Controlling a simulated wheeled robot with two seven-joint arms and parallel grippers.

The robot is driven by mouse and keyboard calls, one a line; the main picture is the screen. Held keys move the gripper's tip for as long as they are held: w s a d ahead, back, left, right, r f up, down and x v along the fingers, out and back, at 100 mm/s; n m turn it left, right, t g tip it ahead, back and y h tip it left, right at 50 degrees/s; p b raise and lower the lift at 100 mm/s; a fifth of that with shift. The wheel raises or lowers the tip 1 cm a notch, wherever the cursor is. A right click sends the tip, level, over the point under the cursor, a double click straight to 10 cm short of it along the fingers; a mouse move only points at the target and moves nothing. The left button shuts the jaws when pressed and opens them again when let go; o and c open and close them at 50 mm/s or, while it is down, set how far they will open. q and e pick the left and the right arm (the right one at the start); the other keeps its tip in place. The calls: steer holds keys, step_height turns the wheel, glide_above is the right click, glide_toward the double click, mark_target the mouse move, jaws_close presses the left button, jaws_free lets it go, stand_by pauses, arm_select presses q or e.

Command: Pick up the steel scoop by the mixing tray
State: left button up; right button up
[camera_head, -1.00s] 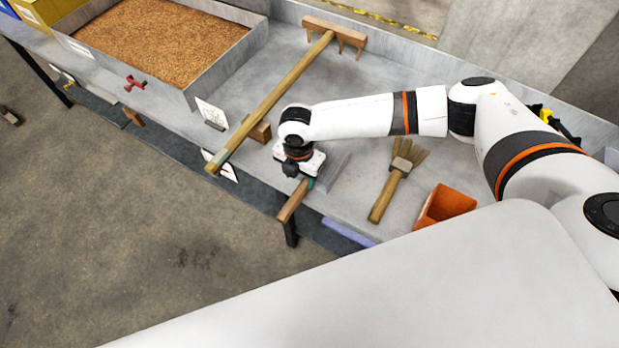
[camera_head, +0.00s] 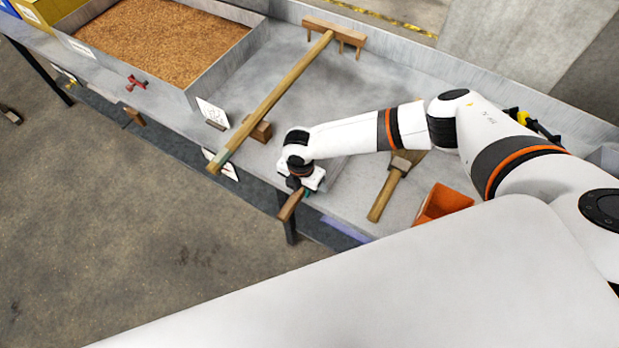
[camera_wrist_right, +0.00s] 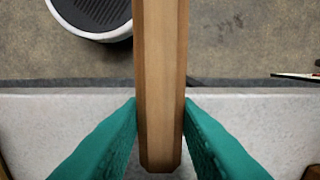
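The steel scoop lies at the bench's front edge, its wooden handle (camera_head: 291,205) sticking out over the edge toward the floor. Its grey metal pan (camera_head: 331,171) is partly hidden behind my right gripper. My right gripper (camera_head: 300,190) is down at the handle. In the right wrist view, its two teal fingers (camera_wrist_right: 161,110) press close on both sides of the wooden handle (camera_wrist_right: 160,60), with no gap showing. The mixing tray (camera_head: 225,62), grey-walled and filled with brown grain, stands at the upper left. My left gripper is not in view.
A long wooden rake (camera_head: 275,95) lies left of my right gripper, near a small wooden block (camera_head: 262,131). A brush (camera_head: 385,190) and an orange box (camera_head: 442,204) lie to the right. Small white cards (camera_head: 211,112) stand near the tray. The floor in front is open.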

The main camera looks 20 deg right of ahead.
jaws_close()
stand_by(1.1)
